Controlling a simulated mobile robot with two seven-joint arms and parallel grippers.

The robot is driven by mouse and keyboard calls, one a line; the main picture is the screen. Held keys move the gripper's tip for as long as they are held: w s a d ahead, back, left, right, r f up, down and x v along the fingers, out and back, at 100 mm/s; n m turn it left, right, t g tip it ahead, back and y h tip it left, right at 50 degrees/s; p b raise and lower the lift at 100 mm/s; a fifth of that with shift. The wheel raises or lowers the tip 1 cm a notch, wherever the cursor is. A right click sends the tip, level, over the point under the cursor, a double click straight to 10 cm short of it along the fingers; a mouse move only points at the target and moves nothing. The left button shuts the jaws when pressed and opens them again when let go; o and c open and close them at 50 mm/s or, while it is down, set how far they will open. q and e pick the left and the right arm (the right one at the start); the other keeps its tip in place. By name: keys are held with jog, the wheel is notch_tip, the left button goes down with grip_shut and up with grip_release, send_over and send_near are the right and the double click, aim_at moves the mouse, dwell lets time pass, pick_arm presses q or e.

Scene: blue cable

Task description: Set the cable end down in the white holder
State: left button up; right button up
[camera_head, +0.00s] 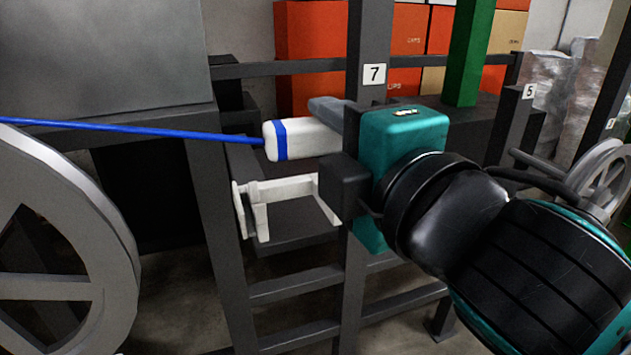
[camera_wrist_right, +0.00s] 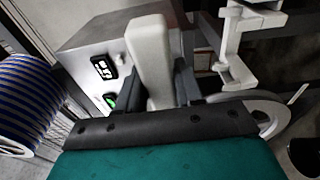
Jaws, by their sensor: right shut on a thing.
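The cable end (camera_head: 302,138) is a white block with a blue band, and the blue cable (camera_head: 140,130) runs from it to the left edge. My right gripper (camera_head: 336,145) is shut on the cable end near its right part and holds it about level. The white holder (camera_head: 290,188) is a pronged bracket just below the cable end, with a gap between them. In the right wrist view the cable end (camera_wrist_right: 151,58) stands between the fingers (camera_wrist_right: 162,88), and the holder (camera_wrist_right: 236,48) is to its right. My left gripper is not in view.
A dark metal frame (camera_head: 222,230) with rails stands around the holder. A large grey wheel (camera_head: 118,235) is at the left, below the cable. A grey box (camera_head: 110,55) is behind. The wrist view shows a blue cable spool (camera_wrist_right: 32,95) and a panel with a switch (camera_wrist_right: 103,68).

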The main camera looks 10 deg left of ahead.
jog(key=shift+s+a+f+g, duration=0.3)
jog(key=shift+s+a+f, duration=0.35)
jog(key=shift+s, duration=0.05)
jog(key=shift+w+a+y, duration=0.1)
jog(key=shift+y, duration=0.2)
jog(key=shift+w+a+f+b, duration=0.25)
jog(key=shift+w+a+b, duration=0.3)
jog(key=shift+w, duration=0.25)
jog(key=shift+w+a+f+b, duration=0.25)
jog(key=shift+w+a+b, duration=0.25)
jog(key=shift+w, duration=0.3)
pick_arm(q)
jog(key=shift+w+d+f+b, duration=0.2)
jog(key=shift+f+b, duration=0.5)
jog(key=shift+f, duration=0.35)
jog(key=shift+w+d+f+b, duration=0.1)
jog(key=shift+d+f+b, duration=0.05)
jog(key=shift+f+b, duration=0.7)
pick_arm(e)
jog(key=shift+w+a+f, duration=0.25)
jog(key=shift+w+f, duration=0.15)
jog(key=shift+f, duration=0.25)
jog(key=shift+w+a+f, duration=0.25)
jog(key=shift+w+f, duration=0.1)
jog(key=shift+f, duration=0.35)
jog(key=shift+w+a+f, duration=0.25)
jog(key=shift+w+f, duration=0.15)
jog(key=shift+f, duration=0.25)
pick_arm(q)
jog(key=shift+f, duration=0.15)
